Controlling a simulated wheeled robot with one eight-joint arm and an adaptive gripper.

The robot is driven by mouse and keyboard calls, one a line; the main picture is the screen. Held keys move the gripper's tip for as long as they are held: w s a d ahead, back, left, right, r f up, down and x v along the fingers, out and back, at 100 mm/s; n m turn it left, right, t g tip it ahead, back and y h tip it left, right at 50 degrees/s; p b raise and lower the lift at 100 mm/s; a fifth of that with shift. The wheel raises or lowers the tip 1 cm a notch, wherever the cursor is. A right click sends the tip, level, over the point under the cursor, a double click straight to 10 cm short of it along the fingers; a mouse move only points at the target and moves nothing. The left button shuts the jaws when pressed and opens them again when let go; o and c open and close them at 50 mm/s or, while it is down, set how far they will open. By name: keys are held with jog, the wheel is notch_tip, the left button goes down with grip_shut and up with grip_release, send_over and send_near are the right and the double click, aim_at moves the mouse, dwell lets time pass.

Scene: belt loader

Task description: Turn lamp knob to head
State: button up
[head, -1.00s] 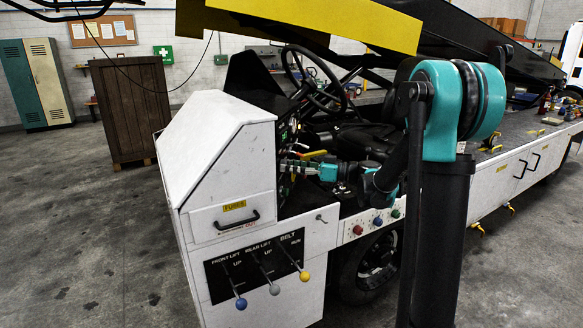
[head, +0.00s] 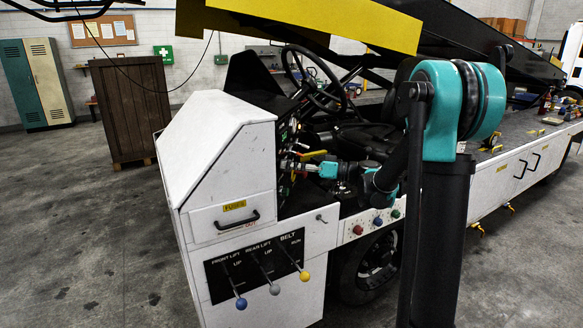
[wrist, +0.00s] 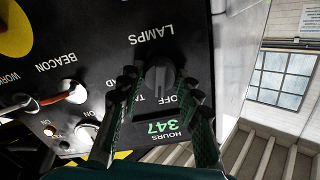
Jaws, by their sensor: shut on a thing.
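The lamp knob (wrist: 158,79) is a dark round knob on a black panel, under the upside-down LAMPS label in the wrist view. The OFF label and part of a TA... label show beside it. Its pointer direction is hard to tell. My gripper (wrist: 160,84) has one dark ribbed finger on each side of the knob and is shut on it. In the head view my gripper (head: 288,165) reaches into the cab at the dash panel (head: 285,150); the knob itself is hidden there.
The panel also carries a BEACON toggle (wrist: 72,91) with a red-collared lever and a lit green hours display (wrist: 165,129) reading 347.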

jog(key=shift+m, duration=7.2)
jog(key=o, duration=1.2)
jog(key=shift+c, duration=0.2)
jog(key=s+d, duration=0.2)
jog(key=d, duration=1)
jog(key=shift+s, duration=0.1)
jog(key=shift+a+f, duration=0.1)
